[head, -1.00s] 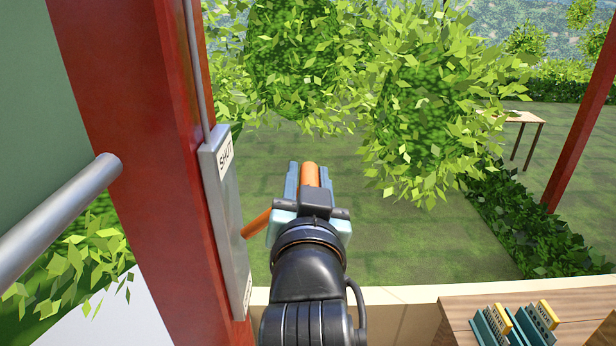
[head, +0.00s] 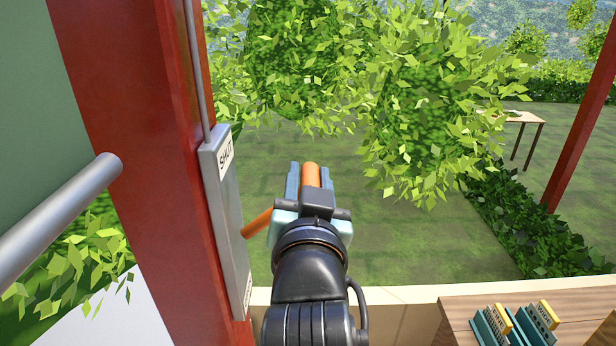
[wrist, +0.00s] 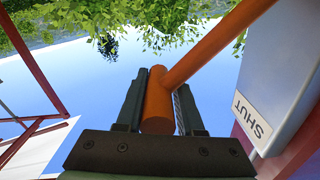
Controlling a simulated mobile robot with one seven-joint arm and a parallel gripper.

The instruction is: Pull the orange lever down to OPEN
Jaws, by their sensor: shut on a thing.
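The orange lever (head: 257,224) sticks out from the grey plate (head: 228,215) on the red post and ends in an orange grip between my fingers. My gripper (head: 309,182) is shut on that grip, with a finger on each side. In the wrist view the lever (wrist: 207,47) runs up and to the right from the grip, and my gripper (wrist: 158,100) closes around it. A SHUT label (head: 226,152) is at the plate's top. A lower label (head: 247,291) is too small and slanted to read.
The red post (head: 140,150) stands close on the left, with a grey bar (head: 60,222) in front of it. A wooden surface (head: 470,311) with small teal and yellow items lies at the lower right. Open air over the grass is right of my gripper.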

